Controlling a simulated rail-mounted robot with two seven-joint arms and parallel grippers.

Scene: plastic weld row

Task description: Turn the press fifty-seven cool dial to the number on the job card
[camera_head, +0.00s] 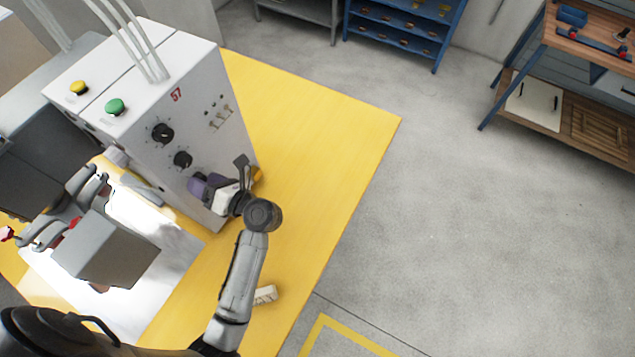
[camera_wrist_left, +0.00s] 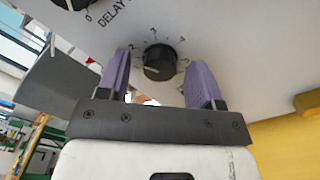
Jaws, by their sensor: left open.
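The white press (camera_head: 190,90) marked with a red 57 stands on a yellow surface. Its front has two black dials in clear sight, an upper one (camera_head: 162,132) and a lower one (camera_head: 182,159). My left gripper (camera_head: 200,187) is at the front's lower part and hides what is behind it there. In the left wrist view a black dial (camera_wrist_left: 159,62) with numbers around it, 3 at its top, lies between the open purple fingers of the left gripper (camera_wrist_left: 160,66). I cannot tell whether they touch it. The dial's own label is hidden. No job card is readable.
Yellow (camera_head: 79,87) and green (camera_head: 115,106) buttons are on the press top. A small white item (camera_head: 265,294) lies on the yellow surface (camera_head: 330,130) beside my forearm. A blue shelf (camera_head: 405,25) and a wooden bench (camera_head: 570,120) stand beyond clear grey floor.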

